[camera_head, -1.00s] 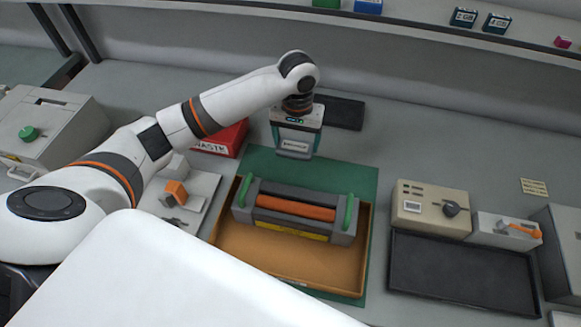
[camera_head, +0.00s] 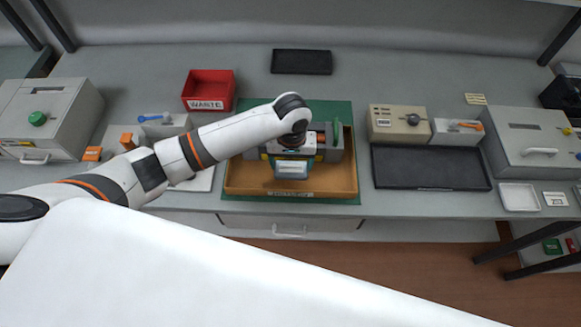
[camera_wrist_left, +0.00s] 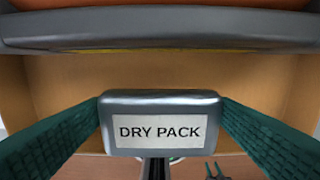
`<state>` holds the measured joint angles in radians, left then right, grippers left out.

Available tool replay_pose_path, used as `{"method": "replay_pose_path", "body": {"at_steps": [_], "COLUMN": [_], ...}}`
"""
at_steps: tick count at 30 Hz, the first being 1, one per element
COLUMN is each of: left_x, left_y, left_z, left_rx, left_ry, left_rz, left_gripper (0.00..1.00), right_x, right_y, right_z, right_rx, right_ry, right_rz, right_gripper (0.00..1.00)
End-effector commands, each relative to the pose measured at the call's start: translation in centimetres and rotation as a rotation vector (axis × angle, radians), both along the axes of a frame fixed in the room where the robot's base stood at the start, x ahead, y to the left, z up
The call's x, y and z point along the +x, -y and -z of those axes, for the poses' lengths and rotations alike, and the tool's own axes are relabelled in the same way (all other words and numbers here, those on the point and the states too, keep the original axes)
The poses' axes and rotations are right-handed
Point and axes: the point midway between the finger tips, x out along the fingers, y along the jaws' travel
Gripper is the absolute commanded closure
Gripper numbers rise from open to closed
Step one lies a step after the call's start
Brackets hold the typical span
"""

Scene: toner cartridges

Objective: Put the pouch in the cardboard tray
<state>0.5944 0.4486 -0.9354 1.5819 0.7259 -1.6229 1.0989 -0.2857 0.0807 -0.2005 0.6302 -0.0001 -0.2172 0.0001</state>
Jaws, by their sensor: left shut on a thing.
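The pouch (camera_wrist_left: 160,128) is a small silver-grey pack with a white label reading DRY PACK. It shows in the left wrist view between the green fingers of my left gripper (camera_head: 291,178), which is shut on it. The cardboard tray (camera_head: 240,182) is a shallow brown tray on a green mat. My left gripper is over the tray's front middle in the head view. In the wrist view the pouch appears over the bare tray floor, in front of the cartridge; I cannot tell whether it touches the floor. My right gripper is not in view.
A grey toner cartridge (camera_head: 331,152) lies in the back of the tray, partly hidden by my arm. A red WASTE bin (camera_head: 209,88) stands behind left. A beige device (camera_head: 398,121) and an empty black tray (camera_head: 430,167) are at the right.

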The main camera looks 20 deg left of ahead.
Motion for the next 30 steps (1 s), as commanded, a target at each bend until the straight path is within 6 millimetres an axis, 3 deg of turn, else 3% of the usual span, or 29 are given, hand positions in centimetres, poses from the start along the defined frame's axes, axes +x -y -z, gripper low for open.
{"method": "replay_pose_path", "body": {"at_steps": [10, 22, 23, 24, 26, 30], "left_x": [0.0, 0.0, 0.0, 0.0, 0.0, 0.0], "left_y": [0.0, 0.0, 0.0, 0.0, 0.0, 0.0], "left_z": [4.0, 4.6, 4.7, 4.6, 4.6, 4.6], "left_rx": [0.0, -0.001, -0.001, -0.001, -0.001, -0.001], "left_ry": [-0.001, 0.0, 0.0, 0.001, 0.001, 0.001], "left_rz": [0.0, 0.001, 0.001, 0.001, 0.001, 0.001], "left_gripper": [0.41, 0.41, 0.18, 0.11, 0.01, 0.0], "right_x": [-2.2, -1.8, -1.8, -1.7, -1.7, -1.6], "right_y": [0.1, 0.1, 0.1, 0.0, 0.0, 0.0], "right_z": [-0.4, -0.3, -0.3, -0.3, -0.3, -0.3], "right_rx": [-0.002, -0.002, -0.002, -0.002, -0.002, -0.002], "right_ry": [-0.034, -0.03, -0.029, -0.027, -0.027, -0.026], "right_rz": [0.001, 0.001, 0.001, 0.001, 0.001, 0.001], "right_gripper": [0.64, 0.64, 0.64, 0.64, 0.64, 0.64]}}
